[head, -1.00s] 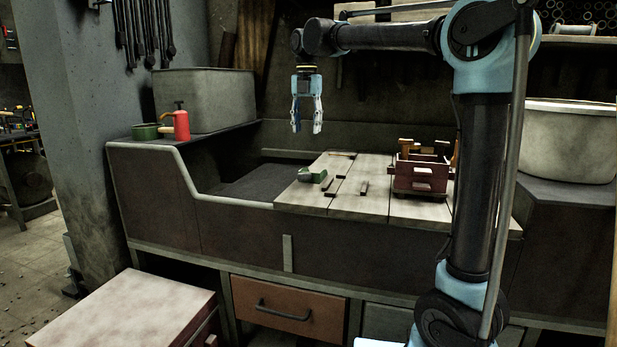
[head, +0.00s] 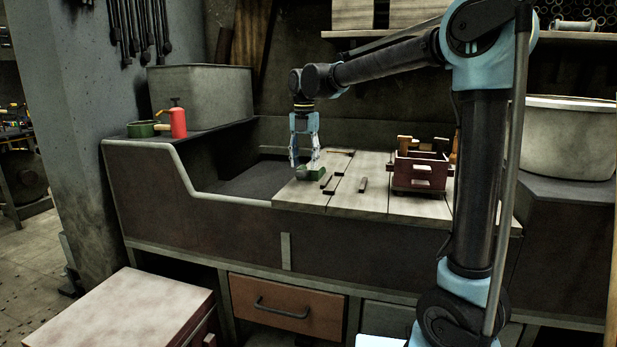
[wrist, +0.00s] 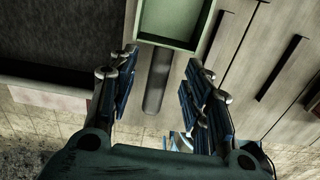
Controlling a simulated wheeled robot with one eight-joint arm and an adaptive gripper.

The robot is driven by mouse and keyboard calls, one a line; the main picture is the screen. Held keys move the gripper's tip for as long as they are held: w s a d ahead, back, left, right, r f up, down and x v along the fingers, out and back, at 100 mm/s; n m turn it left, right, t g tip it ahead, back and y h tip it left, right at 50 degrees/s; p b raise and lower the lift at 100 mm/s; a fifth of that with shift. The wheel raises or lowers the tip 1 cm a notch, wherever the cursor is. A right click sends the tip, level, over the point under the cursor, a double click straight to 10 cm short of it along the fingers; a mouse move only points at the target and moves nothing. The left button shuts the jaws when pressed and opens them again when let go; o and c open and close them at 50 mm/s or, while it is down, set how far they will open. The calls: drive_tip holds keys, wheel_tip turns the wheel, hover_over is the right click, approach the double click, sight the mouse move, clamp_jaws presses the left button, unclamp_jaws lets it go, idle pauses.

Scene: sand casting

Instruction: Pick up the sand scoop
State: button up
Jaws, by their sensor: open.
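The sand scoop (head: 312,173) is a small green tray-like scoop lying on the left part of the wooden boards. In the wrist view its green pan (wrist: 172,22) is at the top, and its dark round handle (wrist: 157,80) runs down between my fingers. My gripper (head: 305,164) points down over the scoop, with its fingertips low beside it. In the wrist view my gripper (wrist: 158,68) is open, one finger on each side of the handle, with gaps on both sides. The far end of the pan is cut off in the wrist view.
The wooden boards (head: 375,196) carry several thin dark strips and a red wooden box (head: 420,172) of tools to the right. A dark sand pit (head: 250,182) lies left of the boards. A red can (head: 178,122), a green pot (head: 141,129) and a grey bin (head: 203,96) stand at the left.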

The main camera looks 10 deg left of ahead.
sight(305, 172)
drive_tip(key=shift+s+d+f, duration=0.1)
drive_tip(key=shift+f, duration=1.15)
drive_tip(key=shift+s+f, duration=0.1)
drive_tip(key=shift+f, duration=1.1)
clamp_jaws()
